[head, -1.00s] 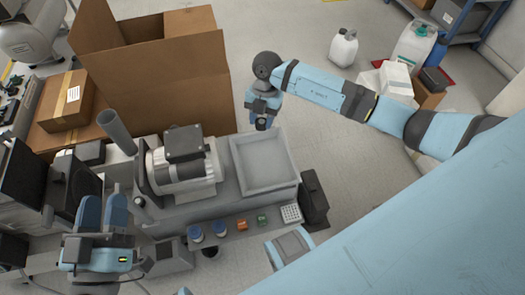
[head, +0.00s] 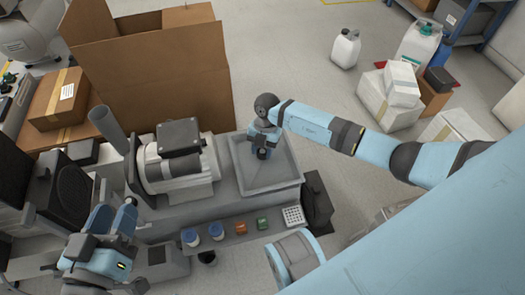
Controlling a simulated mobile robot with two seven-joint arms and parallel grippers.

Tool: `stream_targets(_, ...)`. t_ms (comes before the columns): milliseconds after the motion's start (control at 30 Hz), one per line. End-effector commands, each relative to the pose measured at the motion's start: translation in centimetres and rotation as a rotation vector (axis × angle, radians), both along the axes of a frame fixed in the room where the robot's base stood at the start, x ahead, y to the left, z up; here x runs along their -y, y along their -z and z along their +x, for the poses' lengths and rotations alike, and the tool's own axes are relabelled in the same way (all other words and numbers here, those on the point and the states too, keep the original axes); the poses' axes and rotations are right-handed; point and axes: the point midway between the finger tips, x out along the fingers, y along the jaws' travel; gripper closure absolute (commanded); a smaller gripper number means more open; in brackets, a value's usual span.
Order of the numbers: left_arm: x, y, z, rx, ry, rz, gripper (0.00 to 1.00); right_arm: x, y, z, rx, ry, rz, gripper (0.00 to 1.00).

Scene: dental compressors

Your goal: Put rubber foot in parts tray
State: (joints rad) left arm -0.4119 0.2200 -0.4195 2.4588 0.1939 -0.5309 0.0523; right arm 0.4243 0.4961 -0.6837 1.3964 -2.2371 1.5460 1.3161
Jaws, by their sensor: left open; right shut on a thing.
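The grey parts tray (head: 283,184) is a shallow square tray at the right end of the grey workbench. My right gripper (head: 263,149) is over the tray, pointing down, shut on a small dark piece, the rubber foot (head: 263,154). The foot is mostly hidden by the fingers. I cannot tell whether it touches the tray floor. My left gripper (head: 114,214) is open and empty at the lower left, left of the bench.
A compressor with a metal motor (head: 180,163) stands left of the tray. A large open cardboard box (head: 160,75) stands behind.

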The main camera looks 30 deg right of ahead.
Motion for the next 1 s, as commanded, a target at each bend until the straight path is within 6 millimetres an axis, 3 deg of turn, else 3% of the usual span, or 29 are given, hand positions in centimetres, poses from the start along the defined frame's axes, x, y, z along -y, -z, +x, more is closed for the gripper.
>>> stream_targets(333,0.0,0.0,0.0,-0.003,0.001,0.002,0.57,0.0,0.2,0.0,0.001,0.0,0.001,0.83)
stream_targets(367,0.0,0.0,0.0,-0.003,0.001,0.002,0.57,0.0,0.2,0.1,0.001,0.0,0.0,0.56)
stream_targets(467,0.0,0.0,0.0,-0.003,0.001,0.002,0.57,0.0,0.2,0.0,0.001,0.0,0.001,0.35)
stream_targets(767,0.0,0.0,0.0,-0.004,0.001,0.003,0.57,0.0,0.0,0.0,0.001,0.0,0.001,0.35)
stream_targets(1000,-0.1,-2.3,0.0,0.048,-0.02,-0.032,0.57,0.7,-3.6,0.7,0.004,0.001,0.0,0.35)
